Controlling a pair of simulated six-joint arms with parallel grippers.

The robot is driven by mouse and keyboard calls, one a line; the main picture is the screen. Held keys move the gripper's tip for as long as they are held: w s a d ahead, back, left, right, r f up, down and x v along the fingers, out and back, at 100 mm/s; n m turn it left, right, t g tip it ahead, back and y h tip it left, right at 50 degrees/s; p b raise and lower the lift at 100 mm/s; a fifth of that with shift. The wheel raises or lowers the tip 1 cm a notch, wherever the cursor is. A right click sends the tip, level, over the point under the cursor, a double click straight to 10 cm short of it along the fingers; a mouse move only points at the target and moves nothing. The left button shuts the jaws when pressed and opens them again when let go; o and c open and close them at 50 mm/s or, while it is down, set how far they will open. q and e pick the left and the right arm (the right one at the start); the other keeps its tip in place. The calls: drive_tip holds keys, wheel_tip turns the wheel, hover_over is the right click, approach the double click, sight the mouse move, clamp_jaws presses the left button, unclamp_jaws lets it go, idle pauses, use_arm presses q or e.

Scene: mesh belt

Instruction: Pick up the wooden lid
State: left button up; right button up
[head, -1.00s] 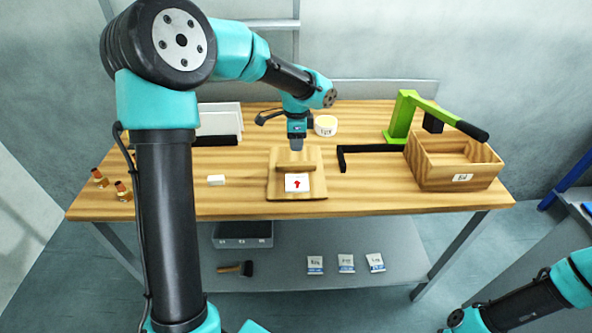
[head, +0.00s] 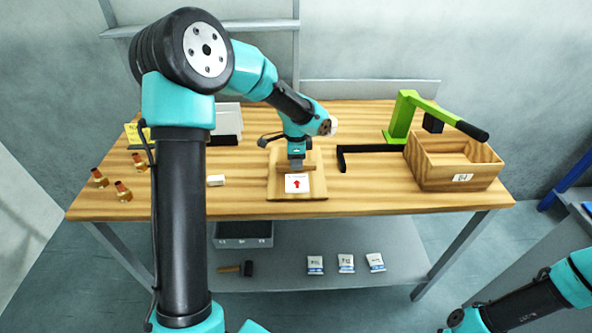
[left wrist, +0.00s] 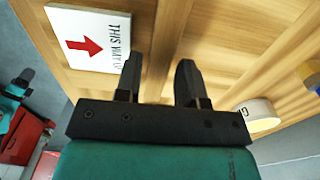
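The wooden lid (head: 318,185) lies flat on the table, a square board with a raised handle bar and a white label bearing a red arrow. My left gripper (head: 296,167) points down over the handle, at the lid's middle. In the left wrist view, the lid (left wrist: 200,25) fills much of the picture, its label at the upper left. The two fingers of my left gripper (left wrist: 158,82) stand apart, with the handle bar seen between them; I cannot tell if they touch it. Part of my right arm shows at the lower right; its gripper is out of view.
A wooden box (head: 440,178) stands at the right by a green stand with a black handle (head: 405,118). A black bracket (head: 370,149) lies right of the lid. A small white block (head: 215,181) and brown bottles (head: 122,191) are at the left.

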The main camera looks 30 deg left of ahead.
use_arm(q)
drive_tip(key=shift+f, duration=0.75)
drive_tip(key=shift+c, duration=0.4)
clamp_jaws()
